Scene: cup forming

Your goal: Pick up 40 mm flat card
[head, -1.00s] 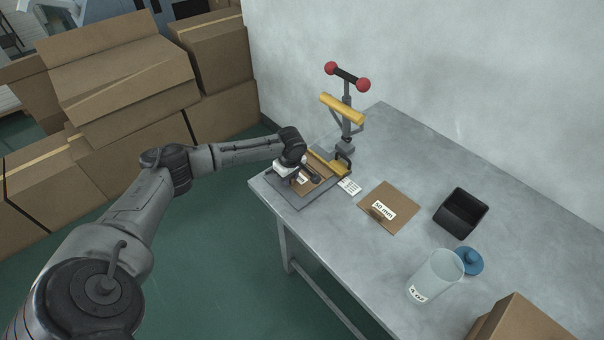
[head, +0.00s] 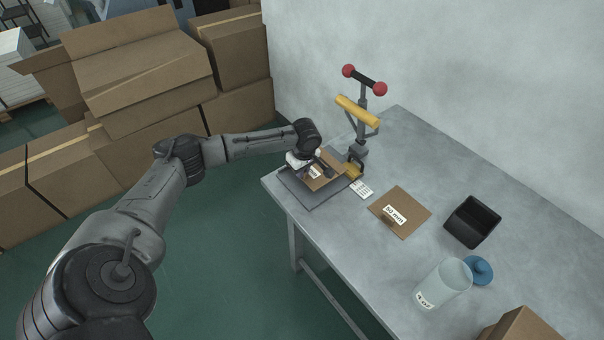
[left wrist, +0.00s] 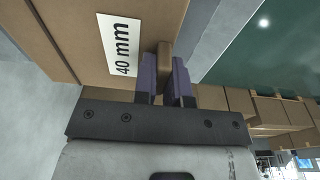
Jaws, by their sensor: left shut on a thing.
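The 40 mm flat card (head: 322,184) is a brown square with a white label, at the press on the table's left end in the head view. In the left wrist view the card (left wrist: 75,45) fills the upper left, with its "40 mm" label readable. My left gripper (left wrist: 166,82) is shut on a small brown tab on the card. In the head view the left gripper (head: 308,172) is over the card and hides part of it. The card appears raised above the grey base plate (head: 312,202). My right gripper is not in view.
A press with a yellow bar (head: 357,111) and red-knobbed handle stands behind the card. A 50 mm card (head: 408,222), a small white paper (head: 362,190), a black bin (head: 471,222), a clear jar (head: 444,285) and a blue lid (head: 479,269) are to the right.

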